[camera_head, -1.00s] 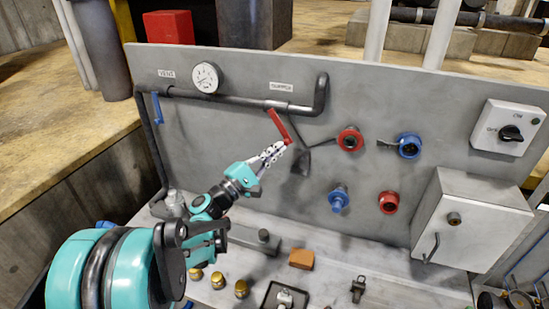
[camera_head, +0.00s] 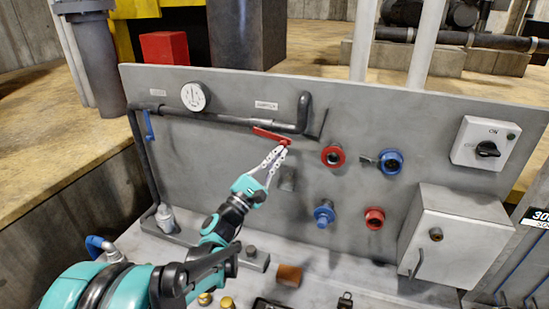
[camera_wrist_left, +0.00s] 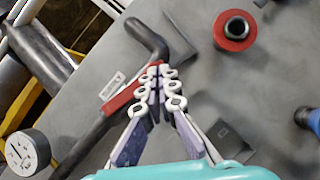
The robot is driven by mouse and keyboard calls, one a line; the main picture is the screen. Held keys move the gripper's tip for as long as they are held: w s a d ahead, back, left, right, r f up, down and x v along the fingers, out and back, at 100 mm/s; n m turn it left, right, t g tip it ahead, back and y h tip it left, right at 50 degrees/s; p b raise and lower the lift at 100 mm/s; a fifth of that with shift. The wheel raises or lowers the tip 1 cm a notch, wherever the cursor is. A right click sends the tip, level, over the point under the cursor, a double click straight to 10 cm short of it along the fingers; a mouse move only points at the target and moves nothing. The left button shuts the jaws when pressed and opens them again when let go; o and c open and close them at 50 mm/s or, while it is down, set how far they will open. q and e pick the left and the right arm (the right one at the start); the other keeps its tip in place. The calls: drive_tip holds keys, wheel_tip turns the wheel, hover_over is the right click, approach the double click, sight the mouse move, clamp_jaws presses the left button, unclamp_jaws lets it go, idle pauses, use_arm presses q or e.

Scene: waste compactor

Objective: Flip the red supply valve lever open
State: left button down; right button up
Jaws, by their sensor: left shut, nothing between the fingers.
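The red supply valve lever (camera_head: 268,134) is on the dark pipe under the small white label (camera_head: 266,105). It lies nearly in line with the pipe, its free end to the right and slightly low. In the left wrist view the lever (camera_wrist_left: 122,102) runs along the pipe up to my fingertips. My left gripper (camera_head: 284,149) is shut and empty, its tips at the lever's free end, seemingly against it from below. The gripper (camera_wrist_left: 165,72) hides part of that end in the wrist view. My right gripper is not in view.
A round gauge (camera_head: 194,97) sits on the pipe to the left, with a blue lever (camera_head: 149,125) farther left. Red (camera_head: 333,156) and blue (camera_head: 391,161) couplings are to the right. A grey box (camera_head: 455,232) and a switch (camera_head: 485,144) stand farther right.

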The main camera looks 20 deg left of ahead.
use_arm(q)
drive_tip(key=shift+d+r, duration=0.25)
drive_tip(key=shift+r, duration=0.15)
idle(0.3)
drive_tip(key=s+a+f+b, duration=0.1)
drive_tip(key=s+f+b, duration=0.2)
drive_tip(key=s+f, duration=0.6)
drive_tip(key=shift+s+a, duration=0.25)
drive_tip(key=shift+a, duration=0.05)
idle(0.3)
